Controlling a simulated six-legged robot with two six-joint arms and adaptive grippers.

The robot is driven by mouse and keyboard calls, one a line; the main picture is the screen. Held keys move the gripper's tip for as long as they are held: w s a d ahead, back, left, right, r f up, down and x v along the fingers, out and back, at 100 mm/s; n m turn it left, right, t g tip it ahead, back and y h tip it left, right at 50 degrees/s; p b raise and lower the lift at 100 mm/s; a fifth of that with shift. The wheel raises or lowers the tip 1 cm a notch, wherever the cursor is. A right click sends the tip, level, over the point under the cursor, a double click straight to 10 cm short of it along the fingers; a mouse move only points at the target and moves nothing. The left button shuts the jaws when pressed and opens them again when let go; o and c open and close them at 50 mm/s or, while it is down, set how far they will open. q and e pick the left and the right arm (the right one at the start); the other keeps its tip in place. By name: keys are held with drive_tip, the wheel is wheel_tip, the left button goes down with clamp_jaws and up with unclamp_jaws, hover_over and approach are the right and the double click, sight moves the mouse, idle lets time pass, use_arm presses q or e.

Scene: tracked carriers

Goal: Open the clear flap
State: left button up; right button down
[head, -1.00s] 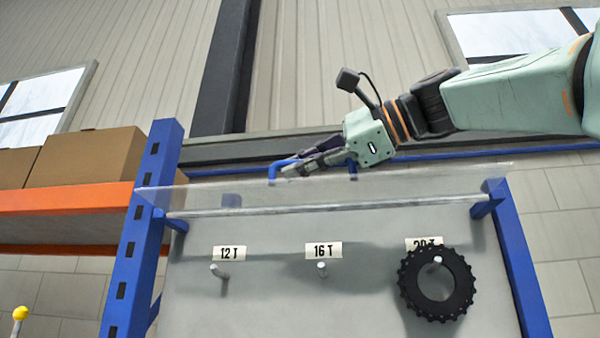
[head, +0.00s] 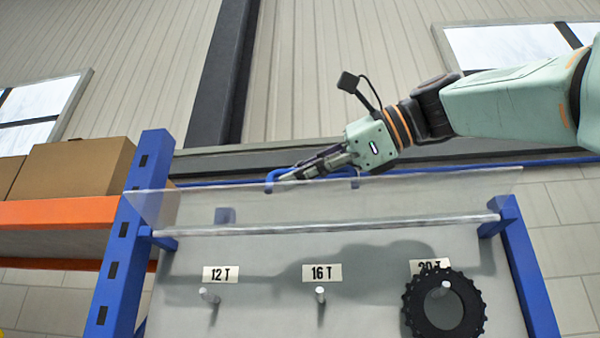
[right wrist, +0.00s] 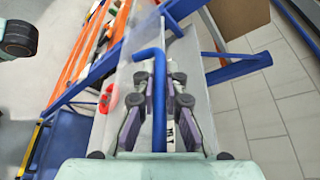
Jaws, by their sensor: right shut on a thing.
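The clear flap (head: 420,207) is a see-through panel along the top of the grey pegboard, rising above a pale rod (head: 330,226). Its blue handle (head: 270,178) stands at its upper edge. My right gripper (head: 292,175) is shut on this handle. In the right wrist view the blue handle (right wrist: 160,115) runs between the dark fingers of my right gripper (right wrist: 162,88). The gripper's fingers hide part of the handle in the head view. My left gripper is not in view.
The grey board (head: 260,310) has pegs labelled 12 T, 16 T and 20 T. A black toothed ring (head: 412,305) hangs on the 20 T peg. Blue posts (head: 120,250) flank the board. An orange shelf (head: 60,212) with cardboard boxes (head: 75,168) stands at left.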

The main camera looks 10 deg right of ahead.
drive_tip(key=shift+s+r, duration=0.1)
drive_tip(key=c, duration=1.7)
unclamp_jaws()
drive_tip(key=shift+s, duration=0.2)
drive_tip(key=shift+w+f, duration=0.2)
drive_tip(key=shift+w, duration=0.1)
